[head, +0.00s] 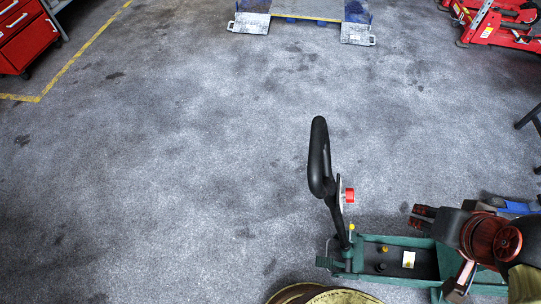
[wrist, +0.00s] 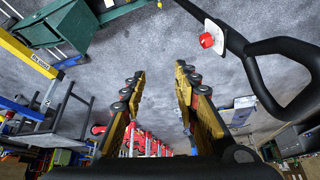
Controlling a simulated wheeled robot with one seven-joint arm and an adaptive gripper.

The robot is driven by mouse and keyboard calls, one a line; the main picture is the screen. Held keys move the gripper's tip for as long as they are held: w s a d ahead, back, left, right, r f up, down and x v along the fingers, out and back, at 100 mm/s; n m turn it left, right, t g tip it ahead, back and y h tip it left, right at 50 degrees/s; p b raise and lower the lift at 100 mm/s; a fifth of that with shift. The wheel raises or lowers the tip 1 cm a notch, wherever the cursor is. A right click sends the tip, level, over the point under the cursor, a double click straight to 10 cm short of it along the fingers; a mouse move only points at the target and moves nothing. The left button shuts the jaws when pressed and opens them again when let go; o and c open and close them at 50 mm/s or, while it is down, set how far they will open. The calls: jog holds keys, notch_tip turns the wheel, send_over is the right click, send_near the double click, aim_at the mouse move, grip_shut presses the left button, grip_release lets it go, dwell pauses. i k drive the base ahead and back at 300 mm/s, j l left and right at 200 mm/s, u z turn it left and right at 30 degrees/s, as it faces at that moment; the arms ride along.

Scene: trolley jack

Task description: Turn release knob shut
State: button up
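The green trolley jack (head: 400,245) stands on the floor at the lower right of the head view, and part of it shows at the upper left of the wrist view (wrist: 60,24). Its black looped handle (head: 319,155) rises from its left end. The red knob (head: 349,195) sits on a pale plate on the handle; it also shows at the top of the wrist view (wrist: 207,40). I cannot tell how far it is turned. My gripper (wrist: 160,75) is open and empty, its fingers spread wide. The knob lies beyond the fingertips, clear of them.
The handle loop (wrist: 285,75) is close on the right of the wrist view. A blue and grey ramp or lift (head: 305,10) is at the back. Red equipment (head: 490,28) stands back right, a red cabinet (head: 25,35) back left. The floor left of the jack is clear.

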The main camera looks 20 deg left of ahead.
aim_at(349, 195)
jog(key=u, duration=1.2)
jog(key=k+l+z, duration=0.2)
jog(key=l, duration=0.3)
jog(key=k, duration=0.05)
